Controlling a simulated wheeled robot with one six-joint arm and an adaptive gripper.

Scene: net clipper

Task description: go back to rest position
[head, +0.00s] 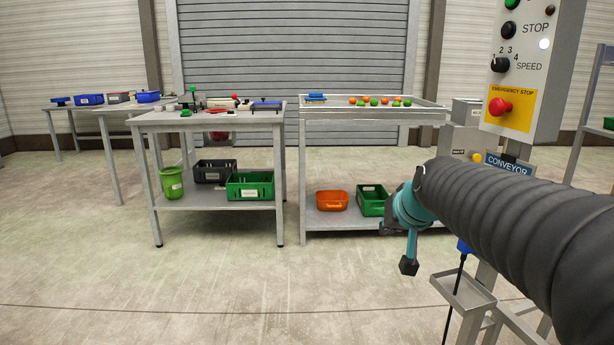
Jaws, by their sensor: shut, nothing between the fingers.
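My arm, in a black ribbed sleeve, reaches in from the right edge towards the middle of the head view. Teal parts show at its far end. My gripper (391,230) is the small dark part at that end, partly hidden. It is shut and holds nothing. A thin teal piece with a black block at its lower end hangs down there; I cannot tell whether it is part of my arm. The arm's end is in front of the right table's lower shelf.
A conveyor control panel (522,70) stands close at right, with a grey tray (463,291) below. The left table (215,120) bears tools. The floor at front left is clear.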

